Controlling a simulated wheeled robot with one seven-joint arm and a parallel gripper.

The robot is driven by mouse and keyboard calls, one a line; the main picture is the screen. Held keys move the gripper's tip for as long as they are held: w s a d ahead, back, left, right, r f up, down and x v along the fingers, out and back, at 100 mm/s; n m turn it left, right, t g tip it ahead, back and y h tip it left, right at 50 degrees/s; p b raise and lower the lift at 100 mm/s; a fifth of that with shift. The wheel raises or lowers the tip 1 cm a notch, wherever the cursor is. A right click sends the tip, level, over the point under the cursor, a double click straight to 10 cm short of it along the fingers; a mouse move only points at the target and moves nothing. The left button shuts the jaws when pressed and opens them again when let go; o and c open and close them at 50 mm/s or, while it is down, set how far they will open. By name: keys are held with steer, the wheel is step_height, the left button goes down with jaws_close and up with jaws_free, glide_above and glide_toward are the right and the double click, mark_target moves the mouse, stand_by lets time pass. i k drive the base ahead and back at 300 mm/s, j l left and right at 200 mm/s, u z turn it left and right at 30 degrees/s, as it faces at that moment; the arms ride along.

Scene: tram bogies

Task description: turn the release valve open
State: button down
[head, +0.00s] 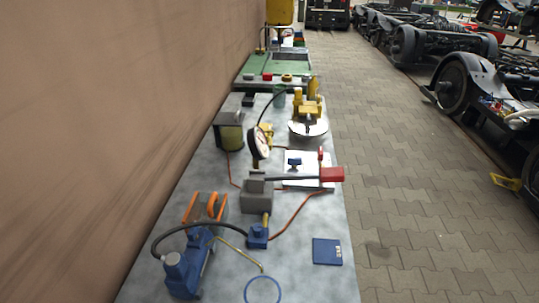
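A grey bench (300,270) runs away from me along the wall. A small blue T-shaped knob (294,161) stands on a white plate (303,180) right of the dial gauge (260,145). A blue block fitting (257,236) sits nearer, below a grey block (258,196). A dark lever with a red grip (331,174) reaches right from above the grey block. I cannot tell for certain which of these is the release valve, nor its setting. My gripper is not in view.
A blue cylinder unit (186,270) with a black hose, orange handles (205,206), a blue ring (262,290) and a blue pad (327,251) lie on the near bench. A yellow device (308,108) stands farther back. The paved floor (400,210) right of the bench is clear.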

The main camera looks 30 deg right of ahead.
mark_target(320, 157)
steer(key=l+u, duration=0.2)
steer(key=l, duration=0.55)
steer(key=l+u, duration=0.2)
steer(key=l, duration=0.6)
steer(key=k+l+u, duration=0.2)
steer(key=l, duration=0.55)
